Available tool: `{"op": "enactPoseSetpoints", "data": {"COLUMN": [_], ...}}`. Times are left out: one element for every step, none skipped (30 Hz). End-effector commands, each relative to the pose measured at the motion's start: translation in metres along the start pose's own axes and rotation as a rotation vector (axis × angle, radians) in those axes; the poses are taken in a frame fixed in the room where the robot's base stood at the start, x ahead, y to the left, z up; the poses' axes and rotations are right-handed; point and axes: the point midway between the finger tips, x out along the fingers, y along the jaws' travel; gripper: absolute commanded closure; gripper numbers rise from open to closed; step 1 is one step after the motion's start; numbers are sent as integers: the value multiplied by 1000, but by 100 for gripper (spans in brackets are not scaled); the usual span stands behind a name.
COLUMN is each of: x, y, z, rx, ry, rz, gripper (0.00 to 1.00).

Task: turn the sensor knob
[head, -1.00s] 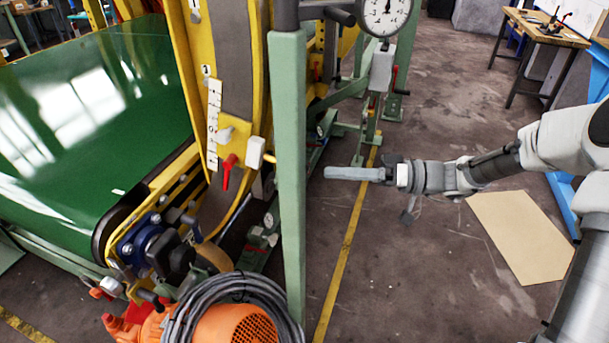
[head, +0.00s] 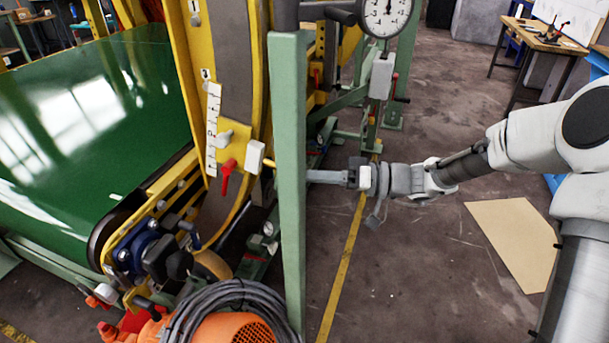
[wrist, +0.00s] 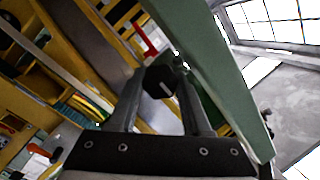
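A black, faceted knob (wrist: 160,82), which I take to be the sensor knob, shows in the wrist view. It lies between my two fingers near their tips. My gripper (wrist: 161,72) has its fingers spread apart; whether they touch the knob's sides is not clear. In the head view my gripper (head: 327,177) reaches left to the green post. Its fingertips are hidden behind the post there, and so is the knob. A small white box (head: 255,156) sits just left of the post.
The green upright post (head: 290,200) stands close beside my fingers and also fills the right of the wrist view (wrist: 225,80). A red lever (head: 228,177) is on the yellow frame. A dial gauge (head: 387,14) hangs above. Floor below my arm is open.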

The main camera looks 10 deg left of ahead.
Motion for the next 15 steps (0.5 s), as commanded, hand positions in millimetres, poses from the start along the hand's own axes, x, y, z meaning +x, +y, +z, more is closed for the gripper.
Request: {"op": "enactPoseSetpoints", "data": {"x": [0,0,0,0,0,0,0,0,0,0,0,0,-1,-1,-1], "y": [0,0,0,0,0,0,0,0,0,0,0,0,0,0,0], "z": [0,0,0,0,0,0,0,0,0,0,0,0,0,0,-1], "rx": [0,0,0,0,0,1,2,3,7,11,16,26,35,46,61], "ry": [0,0,0,0,0,0,0,0,0,0,1,1,1,1,2], "rz": [0,0,0,0,0,-1,-1,-2,-3,-4,-6,-10,-13,-16,-22], "gripper": [87,93,100,100,100,100,100,100,100,100,100,100,100,100,100]}}
